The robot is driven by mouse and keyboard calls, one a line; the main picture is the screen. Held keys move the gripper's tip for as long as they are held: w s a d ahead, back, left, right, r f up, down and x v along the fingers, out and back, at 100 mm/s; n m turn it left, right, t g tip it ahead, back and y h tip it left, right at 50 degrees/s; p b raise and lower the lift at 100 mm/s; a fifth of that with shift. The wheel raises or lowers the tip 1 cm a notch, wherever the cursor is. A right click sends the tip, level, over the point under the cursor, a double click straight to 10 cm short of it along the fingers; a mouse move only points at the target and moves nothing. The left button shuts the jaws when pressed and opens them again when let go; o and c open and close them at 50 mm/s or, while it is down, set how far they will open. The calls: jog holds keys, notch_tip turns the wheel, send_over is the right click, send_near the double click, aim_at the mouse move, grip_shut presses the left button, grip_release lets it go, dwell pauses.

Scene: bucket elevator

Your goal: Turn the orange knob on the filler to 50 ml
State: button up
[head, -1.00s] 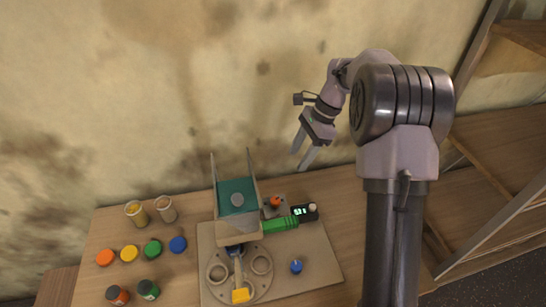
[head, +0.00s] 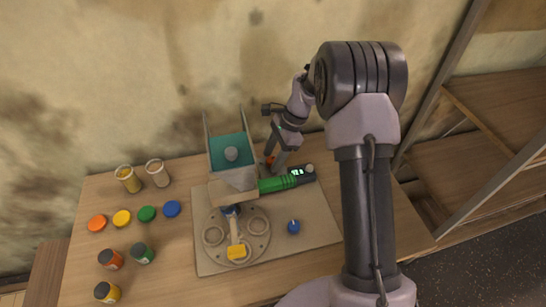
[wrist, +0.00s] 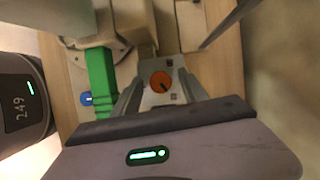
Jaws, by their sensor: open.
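The orange knob (wrist: 160,82) is round with a dark pointer mark. It sits on a small pale panel of the filler (wrist: 168,64). In the wrist view it lies between the two open fingers of my gripper (wrist: 159,78), with a gap on both sides. I cannot tell how far the fingertips are above the panel. In the head view my gripper (head: 273,157) reaches down over the knob (head: 268,160), which is mostly hidden.
A turntable with round holders (head: 257,225) and a yellow-ended part (head: 236,251) stand in front. A blue knob (head: 293,227) is right of them. Coloured lids (head: 147,213), jars (head: 142,253) and two filled cups (head: 128,178) stand left. Thin upright plates (head: 244,126) flank the hopper.

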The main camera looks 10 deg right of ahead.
grip_shut()
jog(key=shift+r+n+p, duration=0.1)
jog(key=shift+n+p, duration=0.2)
jog(key=shift+p, duration=0.1)
jog(key=n+g+p, duration=0.1)
jog(key=n+p, duration=0.1)
jog(key=p, duration=0.1)
jog(key=shift+w+r+n, duration=0.1)
jog(key=shift+r+n, duration=0.05)
jog(key=shift+n, duration=0.25)
jog(key=n+g+p, duration=0.1)
jog(key=n+p, duration=0.1)
jog(key=n+h+p, duration=0.1)
jog(key=n, duration=0.1)
jog(key=shift+w+n+g+p, duration=0.1)
jog(key=shift+n+g+p, duration=0.2)
jog(key=shift+g+p, duration=0.1)
jog(key=n+h+p, duration=0.1)
jog(key=n, duration=0.3)
jog(key=shift+a+g+h+p, duration=0.15)
jog(key=shift+g+h+p, duration=0.2)
jog(key=shift+g+h, duration=0.05)
jog(key=n+h, duration=0.1)
jog(key=n, duration=0.2)
jog(key=n+h+p, duration=0.1)
jog(key=n, duration=0.1)
jog(key=shift+a+f+n, duration=0.1)
jog(key=shift+f+n, duration=0.1)
jog(key=shift+n, duration=0.2)
